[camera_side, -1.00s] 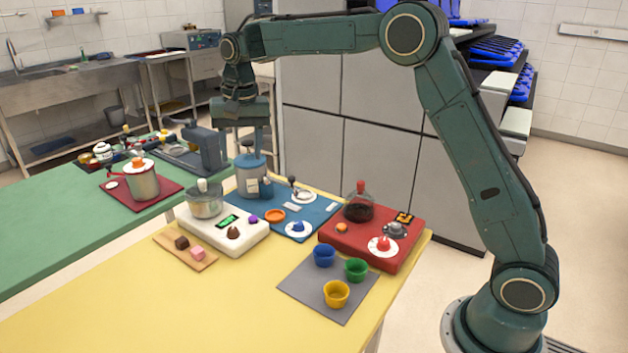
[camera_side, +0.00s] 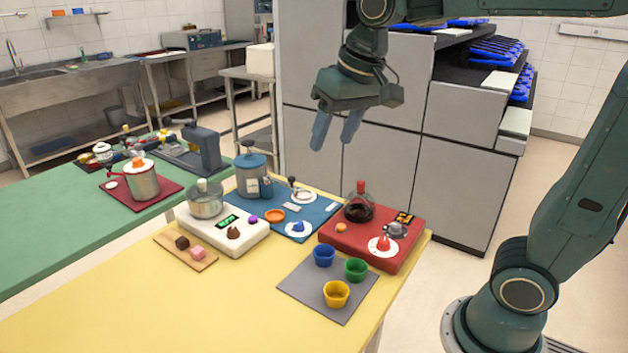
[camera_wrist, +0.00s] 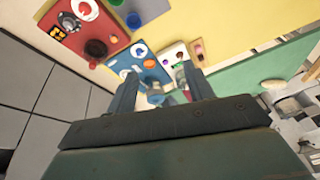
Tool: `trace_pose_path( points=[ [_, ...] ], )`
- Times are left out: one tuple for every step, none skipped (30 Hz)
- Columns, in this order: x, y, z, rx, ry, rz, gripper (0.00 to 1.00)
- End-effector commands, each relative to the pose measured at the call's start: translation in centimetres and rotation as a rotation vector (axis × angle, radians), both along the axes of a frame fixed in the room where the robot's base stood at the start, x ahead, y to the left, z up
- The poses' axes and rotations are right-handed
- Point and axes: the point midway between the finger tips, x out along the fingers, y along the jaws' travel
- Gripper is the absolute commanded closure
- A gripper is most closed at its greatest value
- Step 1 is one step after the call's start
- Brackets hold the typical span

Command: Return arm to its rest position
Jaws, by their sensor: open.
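My gripper (camera_side: 338,130) hangs in the air above the back edge of the yellow table (camera_side: 130,300), in front of the grey oven fronts. Its two fingers are spread apart with nothing between them. In the wrist view the gripper (camera_wrist: 160,88) also shows open, with the table stations far beyond the fingertips. The nearest station below is the blue mat (camera_side: 318,222) with a blue-grey lidded pot (camera_side: 251,176). The gripper touches nothing.
A red board (camera_side: 370,243) bears a dark glass flask (camera_side: 359,204). A white board (camera_side: 222,238) bears a clear pot (camera_side: 205,200). Several coloured cups stand on a grey mat (camera_side: 300,284). A green table (camera_side: 60,230) lies at left. The air around the gripper is clear.

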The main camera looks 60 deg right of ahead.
Motion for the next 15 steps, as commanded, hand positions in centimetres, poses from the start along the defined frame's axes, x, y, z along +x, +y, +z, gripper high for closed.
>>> trace_pose_path(
  points=[
    [-1.3, -0.1, -0.1, -0.006, -0.016, 0.018, 0.48],
    [-2.0, -0.1, -0.2, -0.011, -0.023, 0.028, 0.48],
    [-3.0, -0.1, -0.3, -0.017, -0.031, 0.044, 0.48],
    [-3.6, -0.1, -0.5, -0.02, -0.038, 0.054, 0.48],
    [-4.3, -0.1, -0.6, -0.025, -0.044, 0.065, 0.48],
    [-5.2, -0.1, -0.8, -0.031, -0.055, 0.08, 0.48],
    [-5.9, -0.2, -1.1, -0.035, -0.062, 0.091, 0.48],
    [-6.5, -0.2, -1.3, -0.041, -0.069, 0.103, 0.48],
    [-7.4, -0.2, -1.6, -0.047, -0.078, 0.117, 0.48],
    [-8.0, -0.2, -1.8, -0.052, -0.085, 0.128, 0.48],
    [-8.7, -0.2, -2.1, -0.056, -0.092, 0.139, 0.48],
    [-9.5, -0.2, -2.5, -0.064, -0.099, 0.153, 0.48],
    [-10.1, -0.2, -2.8, -0.068, -0.106, 0.164, 0.48],
    [-10.7, -0.3, -3.1, -0.074, -0.113, 0.173, 0.48],
    [-11.4, -0.3, -3.5, -0.08, -0.122, 0.188, 0.48]
  ],
)
